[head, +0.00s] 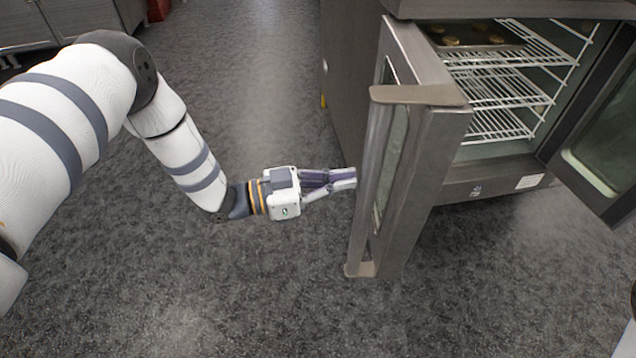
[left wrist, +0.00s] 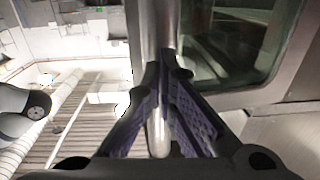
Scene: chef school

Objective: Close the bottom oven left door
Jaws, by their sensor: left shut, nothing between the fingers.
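The bottom oven's left door (head: 425,190) stands open, swung out toward me, with a glass window and a long handle (head: 369,190) held by end brackets on its outer side. My left gripper (head: 354,178) reaches in from the left, its fingertips at the handle. Its fingers are shut with nothing held. In the left wrist view the fingers (left wrist: 170,75) point at the metal handle bar (left wrist: 156,25), with the door's window (left wrist: 235,45) to the right. I cannot tell whether the fingertips touch the bar. My right gripper is out of view.
The oven's right door (head: 612,135) also stands open. Inside are white wire racks (head: 495,88) and a tray (head: 475,38) with round baked pieces on top. The dark speckled floor (head: 260,290) is clear around the left door. Cabinets (head: 75,18) stand far left.

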